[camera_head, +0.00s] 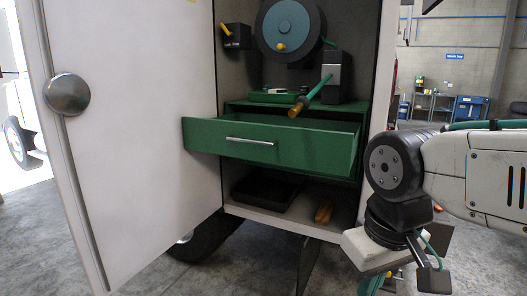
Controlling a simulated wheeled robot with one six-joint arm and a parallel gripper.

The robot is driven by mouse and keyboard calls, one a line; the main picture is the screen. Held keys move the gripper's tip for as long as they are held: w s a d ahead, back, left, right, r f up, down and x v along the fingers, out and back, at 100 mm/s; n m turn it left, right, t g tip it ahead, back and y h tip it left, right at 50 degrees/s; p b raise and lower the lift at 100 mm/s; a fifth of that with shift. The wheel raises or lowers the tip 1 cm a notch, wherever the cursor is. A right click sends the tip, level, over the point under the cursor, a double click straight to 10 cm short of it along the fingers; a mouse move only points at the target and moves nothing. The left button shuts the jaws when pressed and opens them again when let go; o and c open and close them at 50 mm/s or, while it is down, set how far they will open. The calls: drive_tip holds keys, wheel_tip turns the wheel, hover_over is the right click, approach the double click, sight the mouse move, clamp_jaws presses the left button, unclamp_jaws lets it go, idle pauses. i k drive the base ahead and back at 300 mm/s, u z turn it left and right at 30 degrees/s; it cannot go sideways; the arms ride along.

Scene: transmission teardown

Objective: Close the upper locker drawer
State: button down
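The green upper locker drawer (318,146) is pulled out of the white locker (378,80), its front panel toward me, with a silver bar handle (250,141) across the middle of it. The drawer's inside is mostly hidden behind its front. My gripper (382,282) hangs at the lower right, below and to the right of the drawer and apart from it. It points down, and its fingertips are partly cut off by the bottom edge, so I cannot see whether they are open or shut.
The locker's white door (130,130) stands open on the left, with a round knob (67,94). A screwdriver-like tool with an orange handle (298,106) sticks out above the drawer. A black tray (265,192) and an orange-brown object (323,211) lie on the shelf below.

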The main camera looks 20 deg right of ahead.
sight(323, 146)
drive_tip(key=u, duration=0.25)
drive_tip(key=i, duration=0.85)
drive_tip(key=u, duration=0.5)
